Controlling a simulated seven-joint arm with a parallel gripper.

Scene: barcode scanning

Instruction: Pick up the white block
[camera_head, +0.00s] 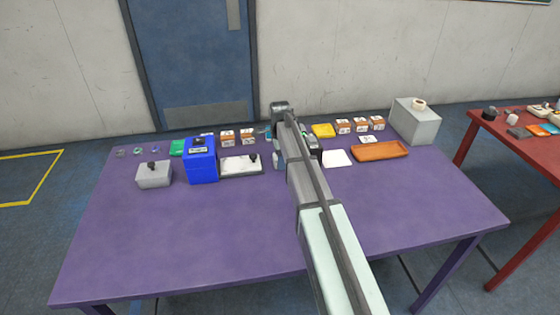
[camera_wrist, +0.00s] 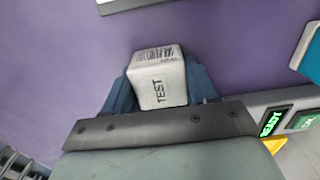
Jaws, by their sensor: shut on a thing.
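The white block (camera_wrist: 159,82) shows in the wrist view, with "TEST" printed on one face and a barcode on another. My gripper (camera_wrist: 160,88) is shut on it, with one blue finger on each side. The purple table (camera_wrist: 50,60) lies behind the block in that view; the gap between them cannot be told. In the head view my gripper (camera_head: 278,155) is at the far middle of the purple table (camera_head: 180,235), and my arm hides the block.
A device with a lit "READY" sign (camera_wrist: 271,123) is close on the right in the wrist view. In the head view, a blue box (camera_head: 200,165) and grey box (camera_head: 154,176) stand left; a white pad (camera_head: 337,158), orange tray (camera_head: 380,152) and large grey box (camera_head: 415,124) are right. The table's front is clear.

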